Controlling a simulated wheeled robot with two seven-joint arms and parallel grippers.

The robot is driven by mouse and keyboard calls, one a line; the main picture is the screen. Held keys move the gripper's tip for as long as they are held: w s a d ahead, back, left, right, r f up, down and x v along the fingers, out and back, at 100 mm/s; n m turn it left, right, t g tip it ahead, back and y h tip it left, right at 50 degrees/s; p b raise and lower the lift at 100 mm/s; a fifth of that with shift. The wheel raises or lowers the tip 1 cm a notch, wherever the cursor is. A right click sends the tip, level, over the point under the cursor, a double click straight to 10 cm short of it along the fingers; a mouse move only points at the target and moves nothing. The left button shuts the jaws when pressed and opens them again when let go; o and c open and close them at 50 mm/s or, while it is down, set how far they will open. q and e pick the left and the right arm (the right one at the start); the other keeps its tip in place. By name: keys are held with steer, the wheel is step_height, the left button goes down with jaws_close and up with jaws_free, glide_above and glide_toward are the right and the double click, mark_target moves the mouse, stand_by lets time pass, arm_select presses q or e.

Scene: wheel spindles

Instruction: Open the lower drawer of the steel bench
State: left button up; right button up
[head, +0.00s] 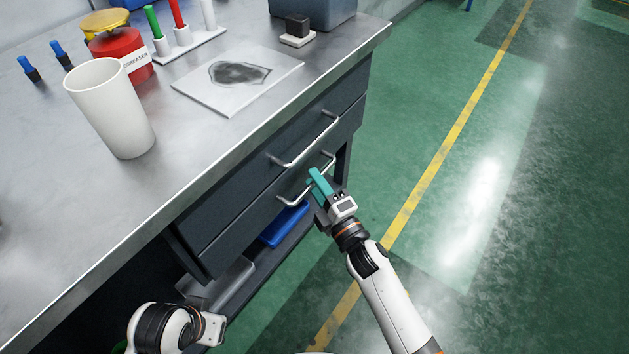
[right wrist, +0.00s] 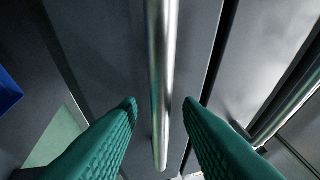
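The steel bench (head: 200,150) has two dark grey drawers under its top. The lower drawer (head: 237,233) looks closed, its front about level with the upper drawer (head: 222,198). Its bar handle (head: 290,201) is partly hidden behind my right gripper (head: 316,182). In the right wrist view the teal fingers (right wrist: 160,102) are open, one on each side of the lower handle (right wrist: 162,75), with gaps on both sides. The upper handle (right wrist: 290,100) shows at the right there.
On the bench top stand a white cup (head: 115,115), a red degreaser container (head: 122,55), a marker rack (head: 190,45) and a stained sheet (head: 238,78). A blue bin (head: 284,224) sits on the shelf below the drawers. The green floor (head: 450,190) at right is clear.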

arm_select(q)
steer(key=shift+r, duration=0.2)
arm_select(e)
steer(key=shift+w+a+r, duration=0.1)
steer(key=shift+w+a, duration=0.15)
steer(key=shift+w, duration=0.15)
steer(key=shift+c, duration=0.2)
jaws_close()
